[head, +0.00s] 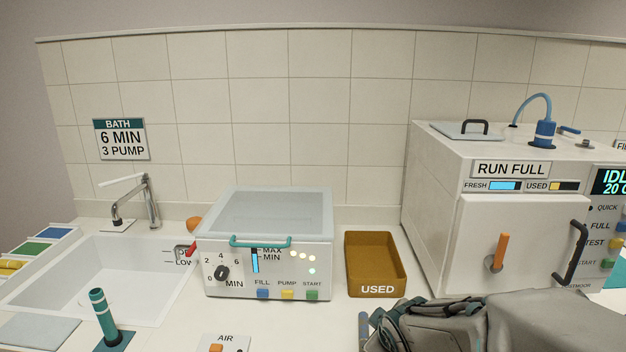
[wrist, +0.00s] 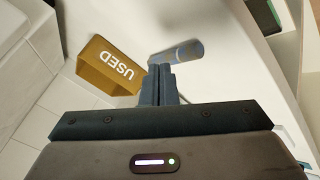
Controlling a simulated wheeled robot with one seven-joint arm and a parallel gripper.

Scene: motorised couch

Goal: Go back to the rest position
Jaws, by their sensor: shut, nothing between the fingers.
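My gripper (wrist: 158,84) shows in the wrist view with its two dark fingers together, shut and empty. It is above the white counter, near the amber bin marked USED (wrist: 108,66). In the head view my grey arm fills the lower right, and I cannot make out the fingertips there. The USED bin (head: 375,265) stands on the counter to the left of my arm and looks empty.
A bath unit (head: 268,245) with a clear lid and teal handle stands left of the bin. A large white machine (head: 510,230) with a door and orange lever stands right, behind my arm. A sink (head: 110,275) is at left. A blue-grey cylinder (wrist: 178,52) lies near my fingertips.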

